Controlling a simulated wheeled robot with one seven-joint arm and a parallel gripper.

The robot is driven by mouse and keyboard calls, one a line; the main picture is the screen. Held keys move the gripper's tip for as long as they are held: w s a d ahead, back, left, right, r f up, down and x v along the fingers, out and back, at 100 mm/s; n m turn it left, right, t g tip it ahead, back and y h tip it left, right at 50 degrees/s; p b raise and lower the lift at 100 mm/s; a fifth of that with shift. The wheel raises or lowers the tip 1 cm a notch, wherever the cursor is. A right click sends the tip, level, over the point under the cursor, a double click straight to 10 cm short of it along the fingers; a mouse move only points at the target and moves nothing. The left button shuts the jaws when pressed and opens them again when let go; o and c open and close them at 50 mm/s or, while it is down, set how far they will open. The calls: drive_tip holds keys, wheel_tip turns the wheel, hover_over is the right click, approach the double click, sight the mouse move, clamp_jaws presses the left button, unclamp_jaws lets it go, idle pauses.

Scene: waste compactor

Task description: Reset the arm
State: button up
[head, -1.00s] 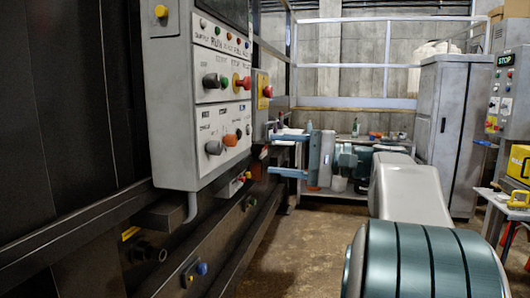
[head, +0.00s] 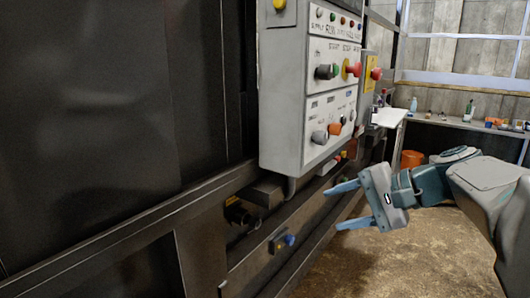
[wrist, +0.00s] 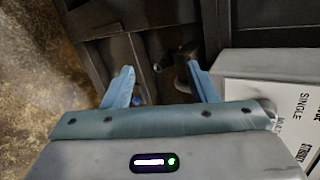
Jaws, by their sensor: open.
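My gripper (head: 345,205) is open and empty in the head view, its two blue fingers pointing left toward the dark compactor side. It is at about the height of the lower rail, below and right of the grey control panel (head: 283,95). In the wrist view my gripper (wrist: 160,85) shows both fingers spread wide, with nothing between them but the dark machine frame beyond. The panel's edge (wrist: 270,62) shows at the right of the wrist view. My arm is bent, reaching in from the right of the head view.
The compactor's dark frame rail (head: 130,225) runs along the left. A blue knob (head: 289,240) and a dark round fitting (head: 238,214) sit on its side. An orange bucket (head: 411,159) stands beneath the back workbench (head: 462,124). The brown floor (head: 400,262) below the gripper is clear.

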drive_tip(key=s+f+n+g+h+p, duration=0.1)
drive_tip(key=s+f+n+h+p, duration=0.3)
drive_tip(key=s, duration=0.3)
drive_tip(key=s+f+n+g+h+p, duration=0.2)
drive_tip(key=s+f+n+h+p, duration=0.2)
drive_tip(key=s+h+p, duration=0.1)
drive_tip(key=shift+s+a+h, duration=0.35)
drive_tip(key=shift+s+h, duration=0.15)
drive_tip(key=shift+s, duration=0.7)
drive_tip(key=c, duration=0.3)
drive_tip(key=shift+a, duration=0.1)
drive_tip(key=shift+c, duration=0.2)
